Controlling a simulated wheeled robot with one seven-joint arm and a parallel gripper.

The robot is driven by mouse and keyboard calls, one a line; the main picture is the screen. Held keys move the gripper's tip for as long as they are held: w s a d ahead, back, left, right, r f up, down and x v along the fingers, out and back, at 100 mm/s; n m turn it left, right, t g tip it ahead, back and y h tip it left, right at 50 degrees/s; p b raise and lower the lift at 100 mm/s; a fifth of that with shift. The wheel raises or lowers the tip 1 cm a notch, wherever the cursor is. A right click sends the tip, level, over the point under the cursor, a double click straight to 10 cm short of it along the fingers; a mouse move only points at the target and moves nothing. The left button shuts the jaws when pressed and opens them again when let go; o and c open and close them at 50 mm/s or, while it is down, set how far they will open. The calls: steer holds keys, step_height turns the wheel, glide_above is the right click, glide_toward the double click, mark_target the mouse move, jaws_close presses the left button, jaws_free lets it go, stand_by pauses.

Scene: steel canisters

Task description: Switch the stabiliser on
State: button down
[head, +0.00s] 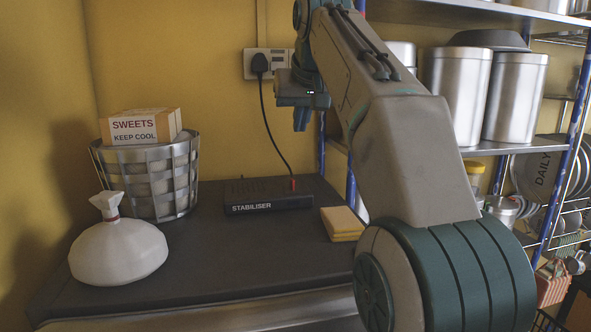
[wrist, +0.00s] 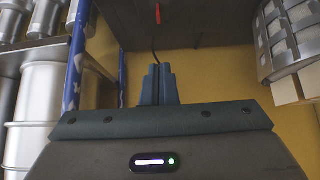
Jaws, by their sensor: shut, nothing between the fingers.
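The stabiliser (head: 268,204) is a flat black box with a white label, standing on the dark counter against the yellow wall. A small red part (head: 293,184) stands at its right end, where the black cord comes down; what looks like the same red part (wrist: 157,13) shows at the top of the wrist view. The cord runs up to a black plug (head: 260,64) in the wall socket plate (head: 280,62). My gripper (head: 301,122) hangs above the stabiliser, near the socket plate, apart from the box. Its fingers (wrist: 157,72) are together and empty in the wrist view.
Steel canisters (head: 457,92) stand on the right shelf.

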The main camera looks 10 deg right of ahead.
glide_above(292, 180)
steer(key=s, duration=0.2)
steer(key=f, duration=0.7)
steer(key=shift+s+f, duration=0.2)
steer(key=shift+f, duration=0.15)
step_height(292, 180, down, 2)
steer(key=shift+f, duration=0.1)
steer(key=shift+s+f, duration=0.2)
steer(key=shift+f, duration=0.75)
steer(key=shift+f, duration=0.1)
